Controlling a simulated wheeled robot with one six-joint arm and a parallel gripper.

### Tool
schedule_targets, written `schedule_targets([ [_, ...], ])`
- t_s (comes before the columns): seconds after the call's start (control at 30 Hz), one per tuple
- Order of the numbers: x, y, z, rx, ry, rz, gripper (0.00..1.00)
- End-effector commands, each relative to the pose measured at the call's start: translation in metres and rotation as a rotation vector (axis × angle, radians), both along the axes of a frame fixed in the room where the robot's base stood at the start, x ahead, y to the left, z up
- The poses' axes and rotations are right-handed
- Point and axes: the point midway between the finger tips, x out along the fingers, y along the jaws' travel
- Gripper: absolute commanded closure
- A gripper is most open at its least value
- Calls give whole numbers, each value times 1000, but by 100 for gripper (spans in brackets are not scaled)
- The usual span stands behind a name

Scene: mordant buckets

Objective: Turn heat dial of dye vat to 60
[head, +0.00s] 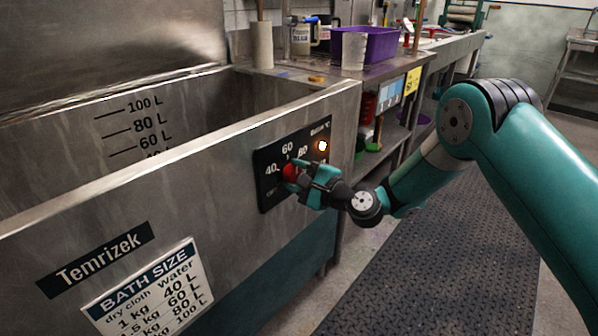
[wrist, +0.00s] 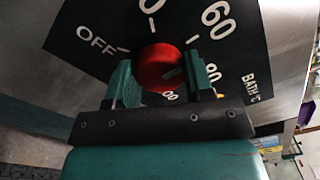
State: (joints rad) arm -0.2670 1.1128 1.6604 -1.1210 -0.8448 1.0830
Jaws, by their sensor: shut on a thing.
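The dye vat (head: 215,130) is a large steel tub at the left in the head view. Its black dial panel (head: 266,165) is on the front wall and carries OFF, 40, 60, 80 and a partly hidden number. The red heat dial (wrist: 158,66) shows in the wrist view between my gripper's teal fingers (wrist: 160,82). My gripper (head: 298,174) is shut on the dial, one finger on each side. A dark mark lies on the dial's right part in the wrist view; I cannot tell exactly which number it faces. The 60 mark (wrist: 217,20) is up and right of the dial.
A lamp (head: 322,146) glows on the panel. A bath size sign (head: 150,287) and a Temrizek plate (head: 95,259) are on the vat front. A bench with a purple bin (head: 378,44) stands behind. A dark floor mat (head: 425,270) lies clear below my arm.

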Motion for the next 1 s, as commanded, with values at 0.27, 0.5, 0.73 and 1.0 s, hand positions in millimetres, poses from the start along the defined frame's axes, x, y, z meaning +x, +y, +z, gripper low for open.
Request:
schedule_targets([
  [0.27, -1, 3, 1, 12, 11, 7, 76],
  [0.5, -1, 3, 1, 11, 9, 7, 47],
  [0.73, 0, 0, 1, 10, 10, 3, 26],
  [1.0, -5, -8, -1, 7, 13, -1, 26],
])
